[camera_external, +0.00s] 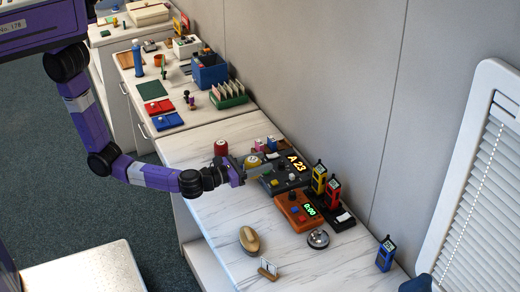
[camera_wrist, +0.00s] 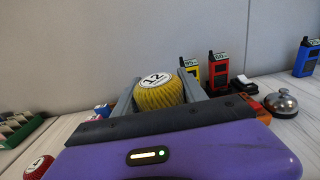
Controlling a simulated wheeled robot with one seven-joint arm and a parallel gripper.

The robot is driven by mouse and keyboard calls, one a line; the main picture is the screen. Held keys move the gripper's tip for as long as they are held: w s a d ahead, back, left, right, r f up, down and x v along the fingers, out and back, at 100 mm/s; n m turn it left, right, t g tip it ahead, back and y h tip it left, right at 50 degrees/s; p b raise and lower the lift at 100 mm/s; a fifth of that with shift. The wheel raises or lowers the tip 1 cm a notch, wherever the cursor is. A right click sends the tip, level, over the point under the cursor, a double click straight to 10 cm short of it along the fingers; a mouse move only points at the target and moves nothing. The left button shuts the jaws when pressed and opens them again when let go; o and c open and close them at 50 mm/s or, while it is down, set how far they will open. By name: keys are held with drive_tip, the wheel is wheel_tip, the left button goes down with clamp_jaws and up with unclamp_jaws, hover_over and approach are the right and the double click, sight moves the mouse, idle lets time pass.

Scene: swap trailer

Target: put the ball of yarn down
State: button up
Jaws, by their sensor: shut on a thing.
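The ball of yarn is yellow with a white label reading 12. In the wrist view the yellow yarn (camera_wrist: 158,96) sits between the two grey fingers of my gripper (camera_wrist: 160,95), which is shut on it. In the external view the yellow yarn (camera_external: 253,161) shows at the end of my gripper (camera_external: 254,166), over the white marble-look counter (camera_external: 205,240). I cannot tell whether it touches the counter. A red ball of yarn (camera_external: 221,147) stands on the counter just left of it, and shows at the lower left of the wrist view (camera_wrist: 39,167).
A dark A 23 display box (camera_external: 285,175) lies close to the right of my gripper. An orange device (camera_external: 298,212), yellow and red radios (camera_external: 332,192), a silver bell (camera_external: 318,239) and a brown brush (camera_external: 250,240) are nearby. Counter left of the orange device is clear.

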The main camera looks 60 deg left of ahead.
wheel_tip(320, 180, down, 12)
drive_tip(key=shift+b, duration=1.05)
drive_tip(key=shift+f, duration=0.15)
drive_tip(key=o, duration=1.3)
drive_tip(key=shift+o, duration=0.2)
drive_tip(key=s+b, duration=0.1)
drive_tip(key=s, duration=1.1)
